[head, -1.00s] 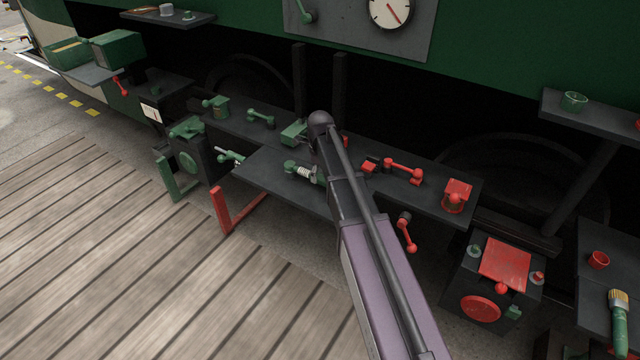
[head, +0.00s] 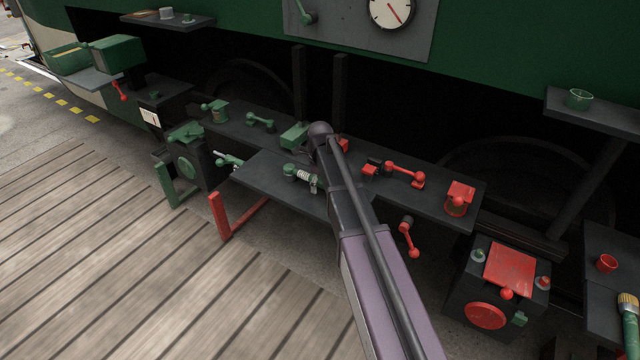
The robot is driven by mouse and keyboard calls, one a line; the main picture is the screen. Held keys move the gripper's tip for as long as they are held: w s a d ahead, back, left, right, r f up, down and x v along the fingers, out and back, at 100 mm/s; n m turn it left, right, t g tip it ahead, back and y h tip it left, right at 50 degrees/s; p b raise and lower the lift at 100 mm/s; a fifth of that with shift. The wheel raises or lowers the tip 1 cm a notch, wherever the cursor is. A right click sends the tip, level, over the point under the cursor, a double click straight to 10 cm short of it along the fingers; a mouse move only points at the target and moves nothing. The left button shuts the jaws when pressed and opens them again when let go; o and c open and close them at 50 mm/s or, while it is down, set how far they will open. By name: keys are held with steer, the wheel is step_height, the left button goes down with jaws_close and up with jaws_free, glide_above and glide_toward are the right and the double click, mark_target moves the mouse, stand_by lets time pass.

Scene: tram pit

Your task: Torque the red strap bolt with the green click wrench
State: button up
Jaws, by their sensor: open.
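My arm reaches up from the bottom edge to a dark rounded joint near the middle. My gripper is not visible; the arm covers what lies behind it. I cannot tell for sure which part is the green click wrench. A green tool with a pale shaft (head: 228,161) sticks out at the left end of the lower shelf, and a green fitting with a silver coil (head: 302,174) lies on that shelf.
The dark lower shelf (head: 265,180) juts out before the vehicle's dark underside. A red bracket (head: 219,216) stands below it. A dark box with a red lid (head: 510,264) stands at right, near a brush (head: 629,318). The plank floor (head: 120,260) at left is clear.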

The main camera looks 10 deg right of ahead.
jaws_close()
steer(key=shift+r, duration=0.2)
stand_by(0.3)
step_height(320, 180, up, 4)
steer(key=p, duration=0.4)
steer(key=shift+f, duration=0.1)
steer(key=s+p, duration=0.1)
steer(key=s, duration=1.5)
steer(key=shift+r, duration=0.4)
steer(key=shift+s, duration=0.1)
